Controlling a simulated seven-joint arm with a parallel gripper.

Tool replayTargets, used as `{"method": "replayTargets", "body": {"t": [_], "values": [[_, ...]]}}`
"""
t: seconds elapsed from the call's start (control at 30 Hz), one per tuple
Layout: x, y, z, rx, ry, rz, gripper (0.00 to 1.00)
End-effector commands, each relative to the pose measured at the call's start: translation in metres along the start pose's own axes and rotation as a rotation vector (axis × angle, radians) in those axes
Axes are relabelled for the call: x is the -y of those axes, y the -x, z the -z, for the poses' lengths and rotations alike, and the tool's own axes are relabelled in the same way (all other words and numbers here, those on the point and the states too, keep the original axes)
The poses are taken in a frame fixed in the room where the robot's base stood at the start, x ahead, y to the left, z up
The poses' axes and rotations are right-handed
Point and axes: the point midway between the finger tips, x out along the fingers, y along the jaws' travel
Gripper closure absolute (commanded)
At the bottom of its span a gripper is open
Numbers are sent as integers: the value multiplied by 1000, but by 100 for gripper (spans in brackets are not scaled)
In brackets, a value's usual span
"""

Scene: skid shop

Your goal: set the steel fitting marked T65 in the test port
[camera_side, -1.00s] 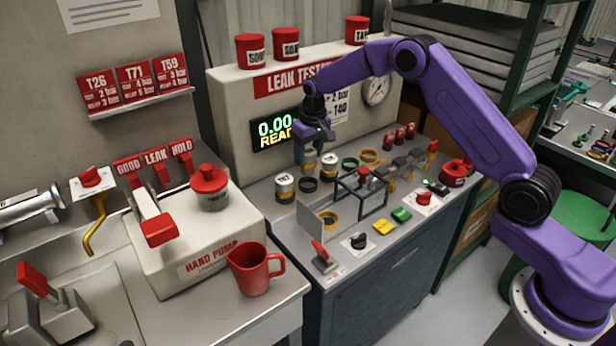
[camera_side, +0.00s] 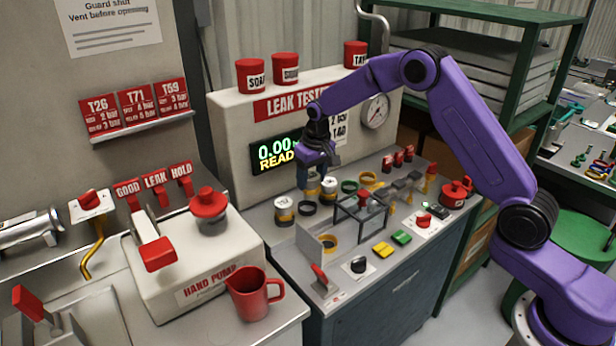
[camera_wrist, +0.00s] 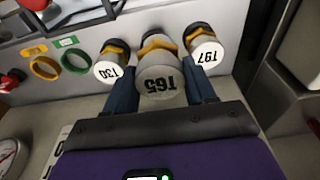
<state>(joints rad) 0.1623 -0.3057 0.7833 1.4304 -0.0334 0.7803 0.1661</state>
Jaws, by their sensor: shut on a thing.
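The steel fitting T65 (camera_wrist: 158,84) stands between my gripper's (camera_wrist: 162,88) two blue fingers in the wrist view, its marked top facing the camera. In the side view my gripper (camera_side: 313,178) points down at the row of fittings and mostly hides T65. My gripper is shut on T65; I cannot tell whether it is off the bench. Fitting T30 (camera_wrist: 108,70) is on its left and T97 (camera_wrist: 206,54) on its right in the wrist view, both close to the fingers. A yellow ring (camera_side: 328,243) by the guard frame (camera_side: 360,217) looks like the test port.
The leak tester (camera_side: 230,134) stands behind the row, its display lit. Loose black, green and yellow rings lie near the fittings. A red jug (camera_side: 252,294) stands left.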

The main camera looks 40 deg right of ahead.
Motion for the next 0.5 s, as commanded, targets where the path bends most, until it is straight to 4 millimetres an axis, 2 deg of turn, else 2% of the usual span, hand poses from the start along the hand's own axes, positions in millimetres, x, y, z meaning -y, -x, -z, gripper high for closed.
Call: {"method": "replayTargets", "body": {"t": [0.3,0.5], "values": [[14,8,-62,-1,2,1,67],[16,10,-86,-1,2,2,67]]}}
